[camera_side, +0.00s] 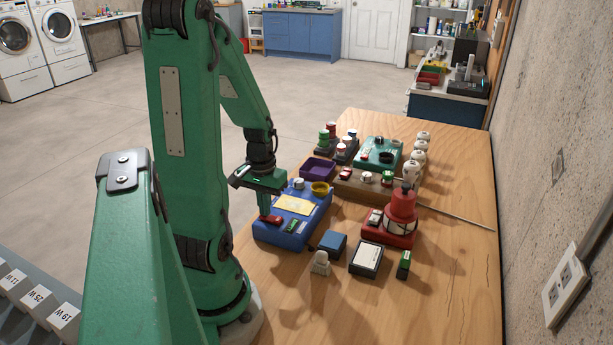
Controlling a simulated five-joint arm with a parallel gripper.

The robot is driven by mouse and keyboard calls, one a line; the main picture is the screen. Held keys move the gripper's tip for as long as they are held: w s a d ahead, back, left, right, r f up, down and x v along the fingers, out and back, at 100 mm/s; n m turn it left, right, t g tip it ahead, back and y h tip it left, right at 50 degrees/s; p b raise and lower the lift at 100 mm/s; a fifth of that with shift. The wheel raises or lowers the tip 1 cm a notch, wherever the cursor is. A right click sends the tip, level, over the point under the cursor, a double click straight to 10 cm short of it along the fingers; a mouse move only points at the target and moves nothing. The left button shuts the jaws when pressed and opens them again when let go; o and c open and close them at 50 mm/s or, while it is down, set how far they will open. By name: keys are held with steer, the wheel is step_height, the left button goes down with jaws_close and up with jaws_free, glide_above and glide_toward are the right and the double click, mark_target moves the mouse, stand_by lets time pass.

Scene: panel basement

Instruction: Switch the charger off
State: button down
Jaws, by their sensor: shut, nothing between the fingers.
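A blue panel box (290,232) lies on the wooden bench, with a yellow plate (294,205), a yellow round part (320,187), a small green part (291,226) and a red part (272,219) on top. My gripper (265,209) points down over the box's left front, its fingers shut and empty, right at the red part. I cannot tell whether they touch it. A red unit (387,236) with a red lantern-like body (401,208) stands to the right, with a small switch-like part (375,217) on its base. No readable label shows which one is the charger.
A blue block (333,243), a small pale piece (320,263), a black-framed white plate (367,258) and a green block (404,264) stand in front. The bench's right front is clear.

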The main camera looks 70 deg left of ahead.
steer(key=shift+f, duration=0.15)
steer(key=shift+r, duration=3.55)
steer(key=shift+w+d, duration=0.1)
steer(key=w+d+r+m+t, duration=0.2)
steer(key=w+d+r+m, duration=0.1)
steer(key=d, duration=0.7)
steer(key=w+d+r+m+t, duration=0.3)
steer(key=d+r+m, duration=0.3)
steer(key=d, duration=0.5)
step_height(320, 180, up, 3)
steer(key=shift+d+f+t, duration=0.2)
steer(key=shift+t, duration=0.1)
